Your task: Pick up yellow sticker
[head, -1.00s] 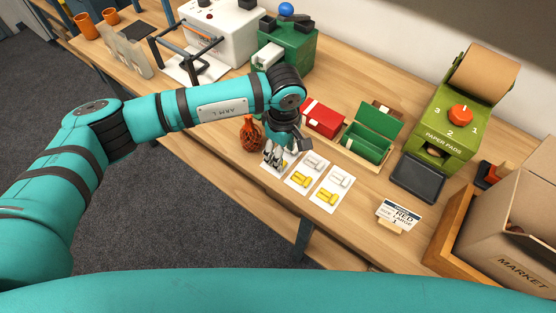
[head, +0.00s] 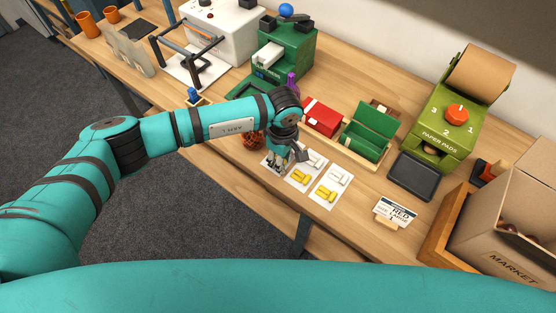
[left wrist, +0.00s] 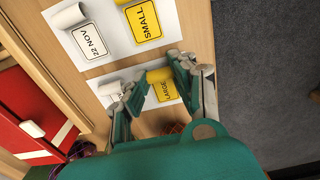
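Yellow stickers with curled ends lie on white cards on the bench. In the left wrist view, one reads LARGE (left wrist: 164,92) and one reads SMALL (left wrist: 143,22). In the head view, two yellow stickers (head: 300,177) (head: 325,193) show on the middle and right cards. My left gripper (head: 277,168) is low over the leftmost card and hides most of it. In the left wrist view its fingers (left wrist: 157,84) are spread, with the LARGE sticker between and just beyond the tips; I cannot tell if they touch. My right gripper is not in view.
White stickers, one reading 22 NOV (left wrist: 88,40), lie beside the yellow ones. A red box (head: 322,117) and green box (head: 368,140) stand behind the cards. A netted brown bag (head: 250,140) is partly behind my arm. A dark tray (head: 414,175) and sign (head: 396,211) are right.

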